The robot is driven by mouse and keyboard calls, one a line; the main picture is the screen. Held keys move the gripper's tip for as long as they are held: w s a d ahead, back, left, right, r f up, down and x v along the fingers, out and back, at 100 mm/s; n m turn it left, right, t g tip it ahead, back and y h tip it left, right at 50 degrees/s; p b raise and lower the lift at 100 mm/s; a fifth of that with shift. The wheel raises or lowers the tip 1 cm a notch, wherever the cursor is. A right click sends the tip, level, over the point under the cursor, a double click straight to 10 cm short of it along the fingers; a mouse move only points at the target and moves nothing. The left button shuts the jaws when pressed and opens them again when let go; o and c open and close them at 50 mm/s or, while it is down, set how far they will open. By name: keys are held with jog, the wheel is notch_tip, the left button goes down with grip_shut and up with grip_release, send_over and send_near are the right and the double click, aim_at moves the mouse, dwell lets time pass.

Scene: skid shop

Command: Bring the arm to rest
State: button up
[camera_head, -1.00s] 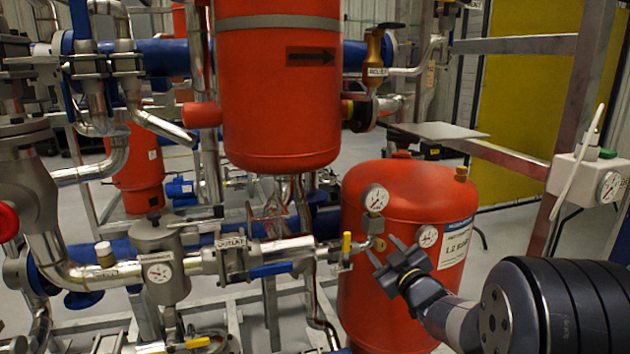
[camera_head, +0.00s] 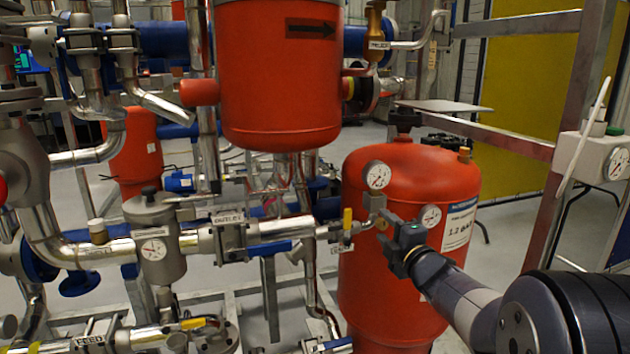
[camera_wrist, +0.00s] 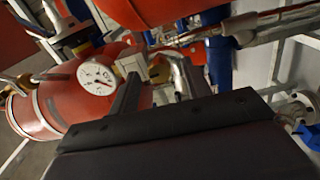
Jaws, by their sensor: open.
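My gripper (camera_head: 388,240) is open in the head view, in front of the upper part of the lower red tank (camera_head: 400,290), close to its gauges and a small valve fitting. Nothing shows between the fingers. My arm comes in from the lower right corner, bent and reaching out to the left. In the wrist view the two dark fingers of my gripper (camera_wrist: 160,82) stand apart. A white dial gauge (camera_wrist: 97,78) on the red tank (camera_wrist: 50,105) shows left of them, and a fitting shows beyond them. Whether a finger touches anything is unclear.
The outlet pipe (camera_head: 285,229) with a yellow-handled valve (camera_head: 347,222) runs just left of my gripper. An upper red tank (camera_head: 275,75) hangs above left. A metal frame post (camera_head: 573,130) and a wall-side gauge box (camera_head: 598,158) stand at right.

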jog(key=n+b, duration=0.1)
jog(key=n, duration=0.4)
jog(key=shift+f, duration=0.1)
jog(key=shift+n+b, duration=0.45)
jog(key=shift+n, duration=1.25)
